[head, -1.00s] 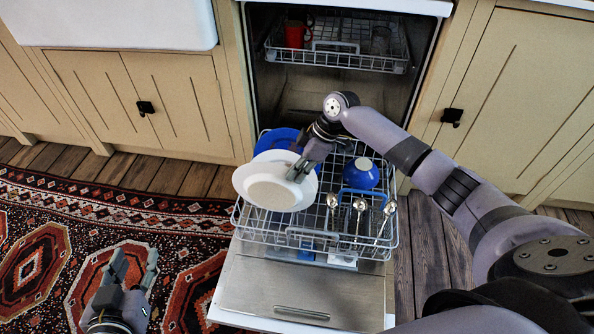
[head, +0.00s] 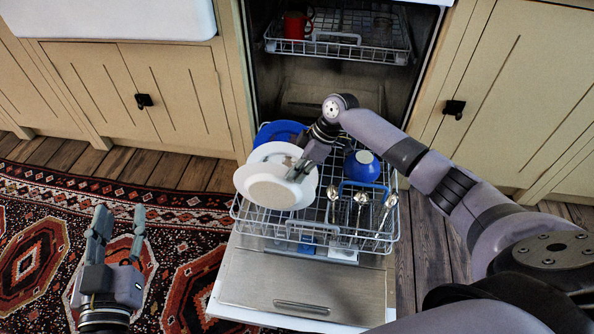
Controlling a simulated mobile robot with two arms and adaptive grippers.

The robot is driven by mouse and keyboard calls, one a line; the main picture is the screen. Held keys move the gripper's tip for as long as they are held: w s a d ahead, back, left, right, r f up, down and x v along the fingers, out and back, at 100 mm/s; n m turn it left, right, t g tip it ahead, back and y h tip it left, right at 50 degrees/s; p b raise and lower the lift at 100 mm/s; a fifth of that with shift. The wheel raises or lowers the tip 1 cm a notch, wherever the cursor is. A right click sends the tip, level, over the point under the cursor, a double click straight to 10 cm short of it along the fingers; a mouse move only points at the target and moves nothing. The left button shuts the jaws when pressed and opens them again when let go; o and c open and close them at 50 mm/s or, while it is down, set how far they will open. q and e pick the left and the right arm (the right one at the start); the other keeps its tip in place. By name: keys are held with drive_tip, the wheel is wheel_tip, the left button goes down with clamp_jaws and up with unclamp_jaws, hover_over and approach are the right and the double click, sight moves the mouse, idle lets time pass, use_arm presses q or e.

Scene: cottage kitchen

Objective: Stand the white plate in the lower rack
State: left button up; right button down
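A white plate (head: 266,190) leans tilted at the left of the pulled-out lower rack (head: 317,230), its underside towards me. A second white plate (head: 277,151) shows just behind it, and a blue plate (head: 272,134) behind that. My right gripper (head: 296,175) comes down from the upper right with its fingers at the right rim of the front white plate and appears shut on it. Whether the plate's lower edge sits between the tines is hard to see. My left gripper (head: 118,222) is open and empty above the rug.
A blue bowl (head: 362,166) and several spoons (head: 360,202) are in the lower rack to the right. The open dishwasher door (head: 250,280) lies in front. The upper rack (head: 345,48) holds a red mug (head: 297,25) and a glass (head: 382,24). Cabinets flank the dishwasher.

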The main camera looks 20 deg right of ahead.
use_arm(q)
wheel_tip(320, 180, up, 9)
drive_tip(key=s+t+h+b, duration=0.2)
drive_tip(key=t, duration=0.3)
drive_tip(key=shift+d, duration=0.35)
use_arm(e)
drive_tip(key=shift+f, duration=1.9)
use_arm(q)
drive_tip(key=shift+f, duration=0.1)
use_arm(e)
drive_tip(key=c, duration=1.7)
unclamp_jaws()
drive_tip(key=shift+f, duration=0.1)
drive_tip(key=v, duration=1.2)
